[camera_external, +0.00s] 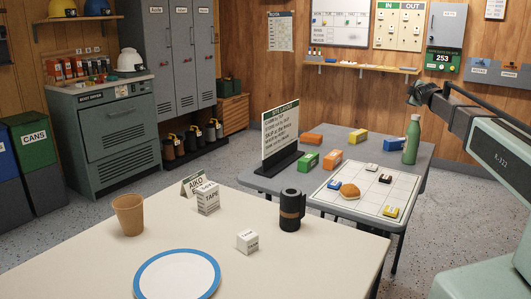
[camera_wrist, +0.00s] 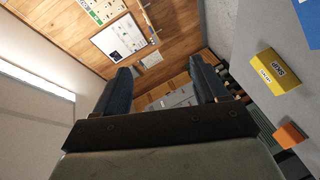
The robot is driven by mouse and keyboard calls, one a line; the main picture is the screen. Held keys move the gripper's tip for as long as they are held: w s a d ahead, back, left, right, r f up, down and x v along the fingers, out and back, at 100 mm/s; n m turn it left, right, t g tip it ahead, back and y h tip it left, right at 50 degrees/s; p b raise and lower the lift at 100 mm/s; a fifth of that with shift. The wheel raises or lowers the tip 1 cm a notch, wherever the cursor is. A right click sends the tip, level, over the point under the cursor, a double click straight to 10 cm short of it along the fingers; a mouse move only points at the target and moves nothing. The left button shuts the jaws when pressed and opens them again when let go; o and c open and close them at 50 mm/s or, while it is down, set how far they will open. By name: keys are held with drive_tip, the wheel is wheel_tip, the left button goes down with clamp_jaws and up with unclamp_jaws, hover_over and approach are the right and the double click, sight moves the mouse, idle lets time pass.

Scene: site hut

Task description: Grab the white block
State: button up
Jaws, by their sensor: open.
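A small white cube (camera_external: 248,240) with dark lettering sits on the near cream table (camera_external: 90,272), right of the blue-rimmed plate. A taller white box marked TAPE (camera_external: 208,198) stands behind it. A small white block (camera_external: 371,167) lies on the white grid board (camera_external: 337,196) on the grey table. My gripper (camera_external: 418,95) is in the air above the far right side of the grey table, well away from these. In the wrist view my gripper (camera_wrist: 163,85) has its two dark fingers wide apart with nothing between them. No white block shows there.
A blue-rimmed plate (camera_external: 178,275), brown cup (camera_external: 129,215) and dark cylinder (camera_external: 290,210) stand on the near table.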

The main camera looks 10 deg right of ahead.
drive_tip(key=w+a+r+n+t+y, duration=0.1)
drive_tip(key=a+r+n+t+y, duration=0.15)
drive_tip(key=a+r, duration=0.65)
drive_tip(key=w+a+r+n+t+y, duration=0.1)
drive_tip(key=a+r+n+y, duration=0.25)
drive_tip(key=a, duration=1.15)
drive_tip(key=w+a+r+n+t+y, duration=0.1)
drive_tip(key=a+r+n+t+y, duration=0.1)
drive_tip(key=a+r, duration=0.7)
drive_tip(key=s+a+f+m+g, duration=0.25)
drive_tip(key=a+f, duration=0.35)
drive_tip(key=a, duration=0.3)
drive_tip(key=s+a+f+m+g, duration=0.2)
drive_tip(key=s+a+f, duration=0.1)
drive_tip(key=a+f, duration=0.4)
drive_tip(key=m+g+h, duration=0.2)
drive_tip(key=m+g, duration=0.5)
drive_tip(key=g, duration=0.8)
hover_over(248, 234)
wheel_tip(248, 234, down, 18)
drive_tip(key=f, duration=0.7)
drive_tip(key=shift+w+d+f, duration=0.2)
drive_tip(key=shift+w+f, duration=0.05)
drive_tip(key=shift+w, duration=0.05)
drive_tip(key=shift+s+a+f, duration=0.1)
drive_tip(key=shift+a+f, duration=0.05)
drive_tip(key=shift+f, duration=1.15)
drive_tip(key=shift+s+a+f, duration=0.1)
drive_tip(key=shift+f, duration=1.2)
